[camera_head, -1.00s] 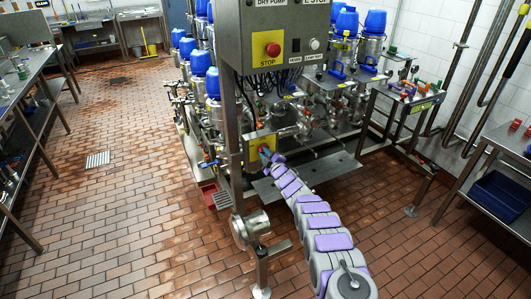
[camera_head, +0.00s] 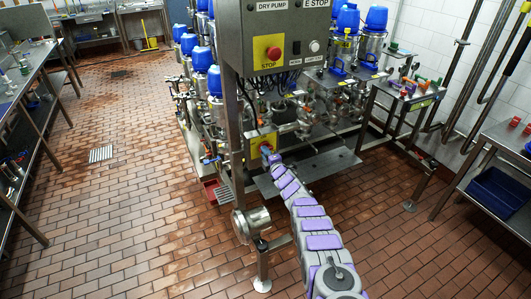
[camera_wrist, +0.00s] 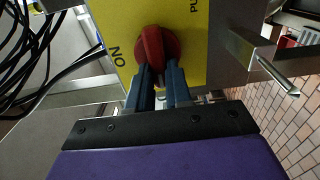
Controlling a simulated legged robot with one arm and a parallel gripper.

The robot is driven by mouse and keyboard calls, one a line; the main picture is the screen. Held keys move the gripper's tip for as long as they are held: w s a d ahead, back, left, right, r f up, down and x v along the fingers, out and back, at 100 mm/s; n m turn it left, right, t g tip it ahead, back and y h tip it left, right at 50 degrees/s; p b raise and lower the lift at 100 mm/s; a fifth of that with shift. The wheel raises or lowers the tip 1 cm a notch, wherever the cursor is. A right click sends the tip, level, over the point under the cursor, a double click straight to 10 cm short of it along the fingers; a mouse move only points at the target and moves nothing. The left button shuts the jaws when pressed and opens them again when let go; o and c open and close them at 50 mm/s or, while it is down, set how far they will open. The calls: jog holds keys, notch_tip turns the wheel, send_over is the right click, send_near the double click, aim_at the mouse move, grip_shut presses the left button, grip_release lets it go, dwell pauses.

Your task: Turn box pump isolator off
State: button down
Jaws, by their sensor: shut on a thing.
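The box pump isolator is a red rotary knob (camera_wrist: 158,46) on a yellow plate (camera_wrist: 205,62) in the wrist view. Printed letters reading "ON" show upside down beside the knob, and part of another word shows at the plate's top right. My gripper (camera_wrist: 159,70) has its two blue fingers on either side of the knob's near end and is shut on it. The knob's lower end is partly hidden between the fingers. In the head view the yellow plate (camera_head: 256,146) is low behind the steel post, with my gripper (camera_head: 271,158) at it.
A grey control box (camera_head: 290,30) with a red stop button (camera_head: 274,53) hangs above. Black cables (camera_wrist: 35,55) lie left of the plate in the wrist view, and a metal bracket with a rod (camera_wrist: 270,65) is at right. Open tiled floor (camera_head: 130,210) is at left.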

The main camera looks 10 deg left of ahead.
jog(key=shift+s+a+f, duration=0.15)
jog(key=shift+f, duration=0.35)
jog(key=c, duration=1.1)
grip_release()
jog(key=shift+r, duration=0.1)
jog(key=shift+o, duration=0.3)
jog(key=shift+r, duration=0.15)
jog(key=shift+r, duration=0.15)
jog(key=p+v, duration=0.5)
jog(key=v, duration=1.2)
